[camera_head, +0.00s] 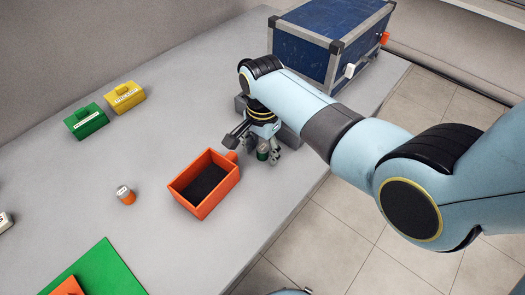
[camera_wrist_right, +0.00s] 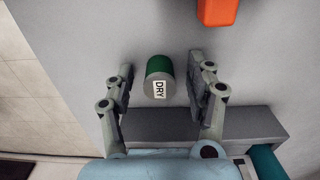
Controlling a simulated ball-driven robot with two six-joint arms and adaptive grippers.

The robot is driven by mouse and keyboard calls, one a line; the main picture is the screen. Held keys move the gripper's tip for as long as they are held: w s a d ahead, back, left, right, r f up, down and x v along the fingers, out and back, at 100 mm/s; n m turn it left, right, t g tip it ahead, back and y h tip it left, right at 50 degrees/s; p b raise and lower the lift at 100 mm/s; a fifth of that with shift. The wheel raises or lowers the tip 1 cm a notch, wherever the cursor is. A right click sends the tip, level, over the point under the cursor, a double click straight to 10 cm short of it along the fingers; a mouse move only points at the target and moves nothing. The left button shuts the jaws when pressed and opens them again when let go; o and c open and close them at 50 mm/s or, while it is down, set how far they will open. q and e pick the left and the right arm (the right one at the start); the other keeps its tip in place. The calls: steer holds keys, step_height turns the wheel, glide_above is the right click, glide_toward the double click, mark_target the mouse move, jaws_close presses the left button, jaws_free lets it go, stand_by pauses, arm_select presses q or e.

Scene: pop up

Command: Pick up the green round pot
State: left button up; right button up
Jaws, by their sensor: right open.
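The green round pot (camera_head: 263,152) stands on the grey table near its right edge, partly hidden among my right gripper's fingers in the head view. In the right wrist view the green pot (camera_wrist_right: 160,77) shows a white label reading "DRY". My right gripper (camera_head: 258,148) is open, with its fingers on either side of the pot. In the right wrist view the fingers (camera_wrist_right: 158,88) show clear gaps to the pot on both sides. My left gripper is not in view.
An orange open box (camera_head: 206,207) with a dark inside stands left of my right gripper. A grey block (camera_wrist_right: 250,122) and a blue case (camera_head: 325,38) are behind. An orange-and-white pot (camera_head: 126,194), green block (camera_head: 86,121) and yellow block (camera_head: 124,97) stand left. A green board (camera_head: 105,272) lies in front.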

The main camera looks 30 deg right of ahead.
steer(key=c, duration=1.1)
